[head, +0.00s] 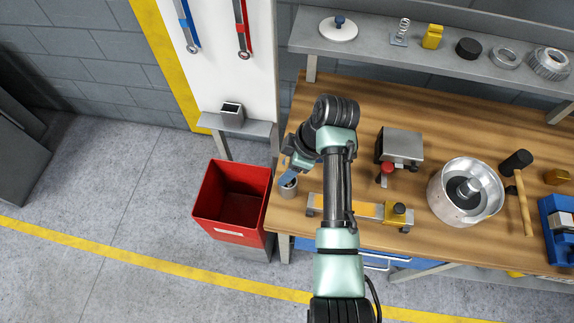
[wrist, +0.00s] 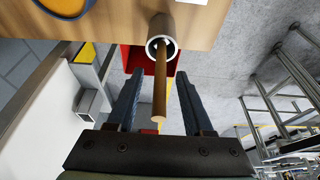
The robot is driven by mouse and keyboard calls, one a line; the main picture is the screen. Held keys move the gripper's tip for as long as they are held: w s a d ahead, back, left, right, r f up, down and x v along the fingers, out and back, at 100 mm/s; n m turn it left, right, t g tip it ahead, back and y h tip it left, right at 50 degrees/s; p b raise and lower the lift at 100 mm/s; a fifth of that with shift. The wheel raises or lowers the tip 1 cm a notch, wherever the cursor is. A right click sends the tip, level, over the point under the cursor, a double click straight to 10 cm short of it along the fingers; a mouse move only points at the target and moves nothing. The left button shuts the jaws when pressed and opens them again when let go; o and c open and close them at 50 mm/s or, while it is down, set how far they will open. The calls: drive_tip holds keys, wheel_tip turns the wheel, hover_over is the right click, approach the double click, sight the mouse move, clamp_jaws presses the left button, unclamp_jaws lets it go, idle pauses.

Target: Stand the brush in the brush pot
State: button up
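The brush pot (head: 288,188) is a small grey cup at the left end of the wooden bench. In the wrist view the pot (wrist: 152,32) shows its round mouth. The brush (wrist: 160,88) has a brown wooden handle that sticks out of the pot's mouth; its head is hidden inside. My gripper (wrist: 160,76) is open, with one blue-grey finger on each side of the handle and a gap to both. In the head view my gripper (head: 287,176) is just at the pot and hides the brush.
A red bin (head: 233,204) stands on the floor left of the bench. A yellow-and-grey bar fixture (head: 358,209), a grey block with a red knob (head: 402,146), and a metal drum (head: 450,206) are to the right. A small square holder (head: 232,115) sits on the side ledge.

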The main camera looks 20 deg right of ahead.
drive_tip(key=p+v, duration=0.2)
drive_tip(key=v, duration=1.1)
drive_tip(key=shift+p, duration=0.4)
idle(0.5)
